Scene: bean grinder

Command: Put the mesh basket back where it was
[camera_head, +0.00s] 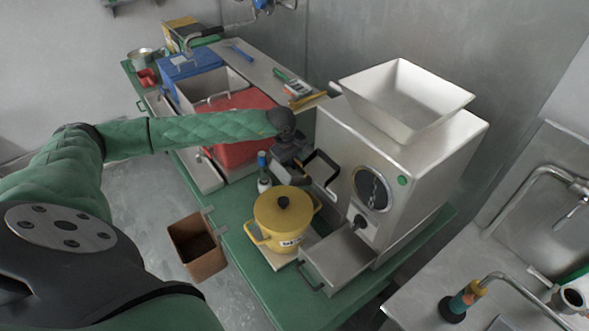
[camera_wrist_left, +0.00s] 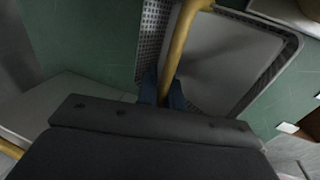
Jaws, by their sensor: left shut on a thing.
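The mesh basket (camera_wrist_left: 150,42) shows in the left wrist view as a grey perforated wall with a rounded dark rim and a plain pale inside. A tan-yellow handle (camera_wrist_left: 180,45) runs from it into the fingers of my left gripper (camera_wrist_left: 164,94), which is shut on it. In the head view my left gripper (camera_head: 302,181) is beside the front left of the steel grinder (camera_head: 430,185). A dark-rimmed pale shape next to it, apparently the basket (camera_head: 322,170), is close to the grinder's side. Whether they touch is unclear. My right gripper is not in view.
A yellow lidded pot (camera_head: 284,217) stands just below the gripper, with a small white bottle (camera_head: 264,185) to its left. The grinder's drawer (camera_head: 338,258) sticks out. A red bin (camera_head: 238,125) and a blue bin (camera_head: 187,70) stand behind. A brown box (camera_head: 197,247) hangs at the table edge.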

